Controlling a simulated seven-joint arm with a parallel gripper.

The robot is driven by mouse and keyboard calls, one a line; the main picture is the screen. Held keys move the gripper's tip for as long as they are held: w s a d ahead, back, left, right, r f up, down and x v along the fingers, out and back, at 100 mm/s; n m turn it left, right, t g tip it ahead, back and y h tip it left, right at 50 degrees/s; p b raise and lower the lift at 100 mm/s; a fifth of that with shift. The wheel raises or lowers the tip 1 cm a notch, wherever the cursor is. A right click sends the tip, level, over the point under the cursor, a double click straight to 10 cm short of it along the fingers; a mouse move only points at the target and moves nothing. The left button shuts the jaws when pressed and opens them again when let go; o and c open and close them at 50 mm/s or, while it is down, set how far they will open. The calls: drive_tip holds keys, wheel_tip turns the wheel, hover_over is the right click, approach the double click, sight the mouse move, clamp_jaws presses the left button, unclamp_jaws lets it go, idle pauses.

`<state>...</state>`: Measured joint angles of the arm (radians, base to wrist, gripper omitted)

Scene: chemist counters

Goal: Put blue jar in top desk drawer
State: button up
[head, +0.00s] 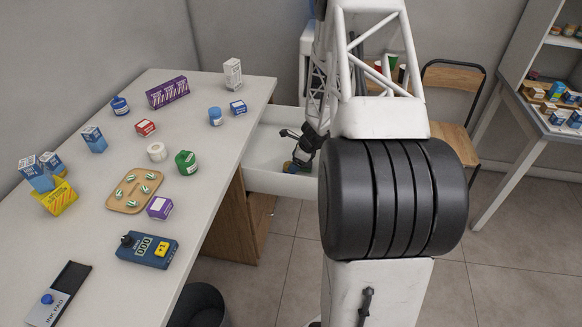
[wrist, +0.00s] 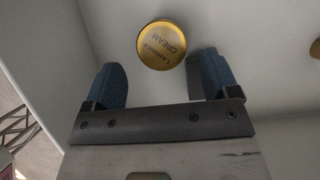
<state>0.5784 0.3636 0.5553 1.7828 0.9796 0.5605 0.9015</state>
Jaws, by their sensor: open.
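The top desk drawer (head: 262,150) is pulled out, with white walls and floor. My gripper (head: 296,155) is low inside it, pointing down. In the wrist view a round gold lid (wrist: 161,45) marked "CREAM" shows at the tips of my open gripper (wrist: 161,62), with gaps to both blue fingers. The wrist view shows only the lid, so the jar's side is hidden there.
The desk (head: 120,215) left of the drawer holds a dark blue jar (head: 120,106), a light blue jar (head: 215,117), a green jar (head: 186,163), several boxes and a wooden tray (head: 122,203). A bin (head: 200,305) stands below. A tan thing (wrist: 317,48) is cut off at the wrist view's right edge.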

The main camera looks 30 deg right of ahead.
drive_tip(key=shift+v, duration=2.9)
drive_tip(key=shift+w, duration=0.1)
drive_tip(key=s+a+r+n+g, duration=0.1)
drive_tip(key=s+a+r+n, duration=0.25)
drive_tip(key=a+r, duration=0.5)
drive_tip(key=s+a+r+n, duration=0.3)
drive_tip(key=a+r+n, duration=0.2)
drive_tip(key=a+r, duration=0.3)
drive_tip(key=s+a+r+n+g, duration=0.1)
drive_tip(key=s+a+r+n, duration=0.2)
drive_tip(key=a+r+n, duration=0.5)
drive_tip(key=s+a+r+n+h, duration=0.1)
drive_tip(key=s+a+r+n, duration=0.2)
drive_tip(key=s, duration=0.5)
drive_tip(key=s+a+r+n+h, duration=0.1)
drive_tip(key=s+a+r+n, duration=0.3)
drive_tip(key=s, duration=0.5)
drive_tip(key=s+a+r+n+h, duration=0.2)
drive_tip(key=s+r, duration=0.4)
drive_tip(key=s, duration=0.3)
drive_tip(key=shift+a+r+n+t, duration=0.4)
drive_tip(key=shift+a+n, duration=0.25)
drive_tip(key=shift+a, duration=0.45)
